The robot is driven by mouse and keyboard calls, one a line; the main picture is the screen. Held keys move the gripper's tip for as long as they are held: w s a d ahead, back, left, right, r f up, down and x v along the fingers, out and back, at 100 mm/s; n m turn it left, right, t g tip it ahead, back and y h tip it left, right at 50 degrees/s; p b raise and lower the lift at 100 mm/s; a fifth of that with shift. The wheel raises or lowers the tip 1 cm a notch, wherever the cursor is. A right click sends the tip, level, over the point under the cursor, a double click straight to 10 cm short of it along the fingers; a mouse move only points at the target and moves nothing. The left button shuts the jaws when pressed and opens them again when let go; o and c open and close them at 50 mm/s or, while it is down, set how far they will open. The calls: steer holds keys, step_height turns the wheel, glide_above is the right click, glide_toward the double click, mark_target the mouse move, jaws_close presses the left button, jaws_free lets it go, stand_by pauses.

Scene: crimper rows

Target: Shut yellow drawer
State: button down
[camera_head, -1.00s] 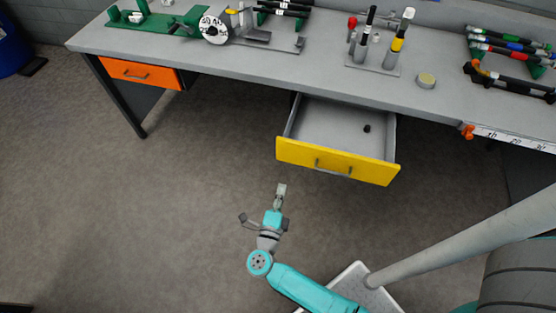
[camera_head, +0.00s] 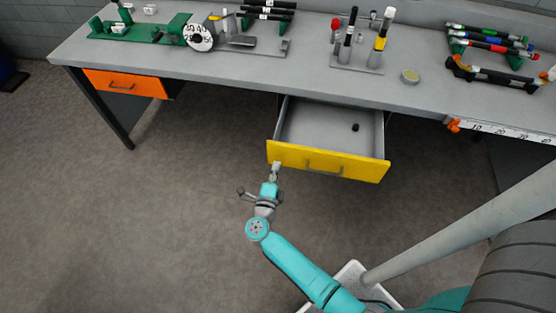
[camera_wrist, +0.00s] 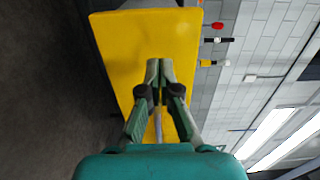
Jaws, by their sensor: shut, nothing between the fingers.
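The yellow drawer (camera_head: 345,165) is pulled out under the workbench, and its grey inside shows with a small dark object (camera_head: 355,127) in it. A handle (camera_head: 325,167) is on its front. My gripper (camera_head: 276,165) is shut and empty, at the left end of the drawer's yellow front. In the wrist view the yellow front (camera_wrist: 125,45) fills the middle, with my shut fingertips (camera_wrist: 159,66) before it. I cannot tell whether they touch the front.
The workbench (camera_head: 300,75) carries a green fixture (camera_head: 140,32), a tool stand (camera_head: 358,58), a round tin (camera_head: 410,76) and a rack of tools (camera_head: 490,45). An orange drawer (camera_head: 125,84) at the left is shut. The floor before the bench is clear.

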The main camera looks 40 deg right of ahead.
mark_target(280, 154)
steer(key=shift+x, duration=1.75)
steer(key=shift+w+d, duration=0.1)
steer(key=x, duration=2.4)
steer(key=shift+w, duration=0.1)
steer(key=shift+d+r, duration=0.15)
steer(key=shift+w+d+r, duration=0.1)
steer(key=shift+s+a, duration=0.35)
steer(key=shift+a, duration=0.05)
steer(key=v, duration=0.5)
steer(key=shift+f, duration=0.3)
steer(key=v, duration=0.8)
steer(key=shift+s+a, duration=0.15)
steer(key=shift+a, duration=0.1)
